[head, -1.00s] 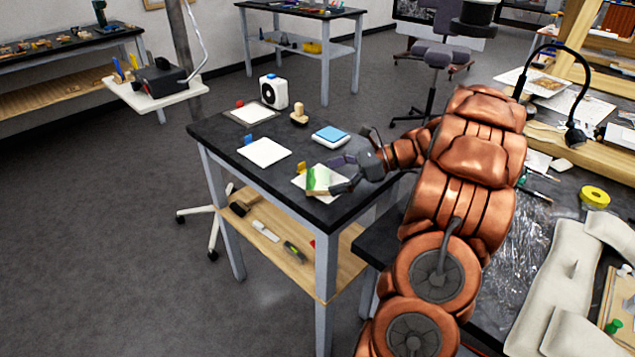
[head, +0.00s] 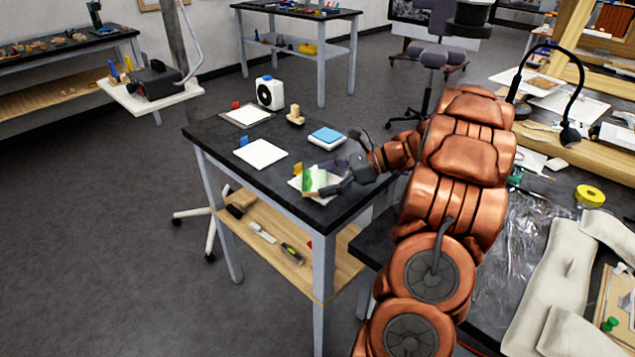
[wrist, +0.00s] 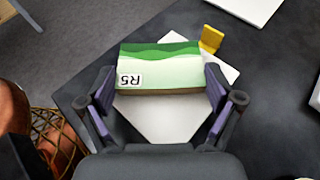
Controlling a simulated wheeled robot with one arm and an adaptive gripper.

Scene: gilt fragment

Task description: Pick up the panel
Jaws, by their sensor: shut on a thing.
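The panel (head: 314,181) is a small block with a green landscape picture on its face. In the wrist view the panel (wrist: 160,66) carries a white label reading R5, upside down. It is over a white sheet (head: 325,199) near the right front corner of the dark-topped table. My gripper (head: 334,179) is shut on the panel, with one finger on each side edge. In the wrist view my gripper (wrist: 160,92) spans the panel's width. I cannot tell whether the panel touches the sheet.
A yellow marker (wrist: 211,39) stands just beyond the panel. Another white sheet (head: 261,154), a blue-topped box (head: 327,138), a wooden stamp-like piece (head: 295,115) and a white device (head: 270,93) share the table. A wooden shelf (head: 315,272) lies below.

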